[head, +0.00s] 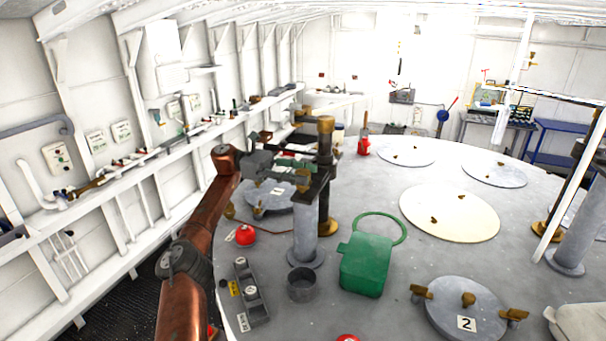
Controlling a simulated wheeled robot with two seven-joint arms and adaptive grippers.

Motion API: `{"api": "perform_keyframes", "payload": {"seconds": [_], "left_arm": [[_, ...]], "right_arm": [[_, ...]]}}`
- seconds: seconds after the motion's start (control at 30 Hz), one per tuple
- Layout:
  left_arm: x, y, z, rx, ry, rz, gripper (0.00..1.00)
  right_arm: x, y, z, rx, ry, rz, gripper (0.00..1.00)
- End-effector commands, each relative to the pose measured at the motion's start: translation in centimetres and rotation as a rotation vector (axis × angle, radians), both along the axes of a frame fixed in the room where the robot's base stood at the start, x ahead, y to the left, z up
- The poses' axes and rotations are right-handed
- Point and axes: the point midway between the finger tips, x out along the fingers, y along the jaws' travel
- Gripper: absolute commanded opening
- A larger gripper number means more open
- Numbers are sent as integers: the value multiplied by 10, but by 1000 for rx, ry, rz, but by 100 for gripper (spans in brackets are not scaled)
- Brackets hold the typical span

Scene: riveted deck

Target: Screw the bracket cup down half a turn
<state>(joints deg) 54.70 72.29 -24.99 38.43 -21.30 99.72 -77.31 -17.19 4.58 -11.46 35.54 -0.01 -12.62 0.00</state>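My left arm rises copper-coloured from the bottom left. Its dark gripper (297,178) is at the bracket on the post near the middle of the head view. Whether its fingers are open or touch anything cannot be made out. The bracket (316,186) is dark and joins a grey post (306,232) to a darker post with a brass top (325,125) and a brass foot (328,226). I cannot tell which part is the bracket cup; it may be hidden behind the gripper. A separate open grey cup (301,286) stands on the deck below. My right gripper is out of view.
A green watering can (366,264) stands right of the grey post. A red ball-like item (245,235) and a grey tray (249,297) lie to the left. A round hatch marked 2 (465,307) is at the front right. A similar post (574,245) stands far right.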

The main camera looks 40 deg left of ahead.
Motion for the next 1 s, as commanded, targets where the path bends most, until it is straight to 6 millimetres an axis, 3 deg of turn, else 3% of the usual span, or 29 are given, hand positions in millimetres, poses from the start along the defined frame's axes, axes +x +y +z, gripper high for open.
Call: {"api": "perform_keyframes", "payload": {"seconds": [0.37, 0.8, 1.0], "left_arm": [[0, -1, 2, 2, 3, -2, 49], [1, -1, 71, 0, -1, -1, 49], [1, 0, 90, 1, 1, -1, 49]], "right_arm": [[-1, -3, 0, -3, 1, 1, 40], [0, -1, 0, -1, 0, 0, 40], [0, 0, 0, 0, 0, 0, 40]]}}
